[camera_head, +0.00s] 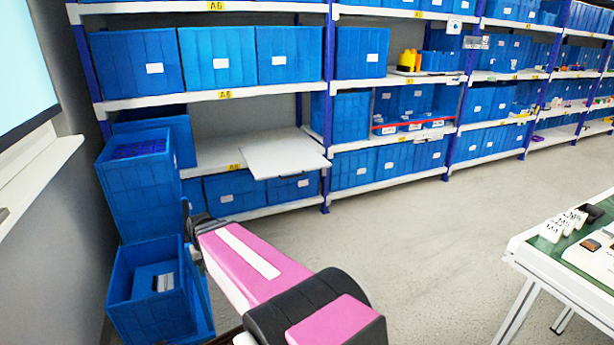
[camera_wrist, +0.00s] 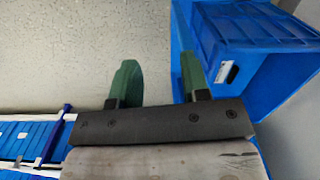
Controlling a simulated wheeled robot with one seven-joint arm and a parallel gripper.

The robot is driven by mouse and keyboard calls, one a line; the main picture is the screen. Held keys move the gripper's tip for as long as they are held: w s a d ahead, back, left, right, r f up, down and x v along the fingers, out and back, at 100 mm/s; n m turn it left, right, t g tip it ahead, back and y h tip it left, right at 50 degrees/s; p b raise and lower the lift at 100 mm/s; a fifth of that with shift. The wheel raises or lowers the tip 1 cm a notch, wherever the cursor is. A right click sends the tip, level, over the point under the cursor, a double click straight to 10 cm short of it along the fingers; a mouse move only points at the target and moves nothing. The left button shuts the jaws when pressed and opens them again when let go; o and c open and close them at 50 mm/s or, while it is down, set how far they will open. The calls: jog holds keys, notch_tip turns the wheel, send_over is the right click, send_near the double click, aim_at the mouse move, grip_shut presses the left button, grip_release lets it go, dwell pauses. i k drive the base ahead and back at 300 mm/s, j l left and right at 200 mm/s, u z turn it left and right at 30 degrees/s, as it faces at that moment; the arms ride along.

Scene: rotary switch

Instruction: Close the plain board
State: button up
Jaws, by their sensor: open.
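The plain board (camera_head: 285,155) is a flat white panel at a shelf level in the left shelf bay. It sticks out past the shelf's front edge, over the blue bins below. My gripper (camera_wrist: 160,80) shows in the wrist view with two green fingers apart and nothing between them. In the head view my pink arm reaches toward the left, and its dark end is near the blue bins, left of and below the board. The fingertips are not clear there. The board does not show in the wrist view.
Stacked blue bins (camera_head: 148,195) stand at the left and appear near my right finger in the wrist view. Shelves with more blue bins (camera_head: 285,55) run along the back. A green-topped table (camera_head: 545,250) stands at the right. The middle floor (camera_head: 430,220) is clear.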

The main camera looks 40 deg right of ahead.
aim_at(279, 159)
jog(key=i+l+z, duration=0.1)
jog(key=z, duration=0.3)
jog(key=i+l+z, duration=0.1)
jog(key=z, duration=0.35)
jog(key=i+j, duration=0.05)
jog(key=i, duration=0.05)
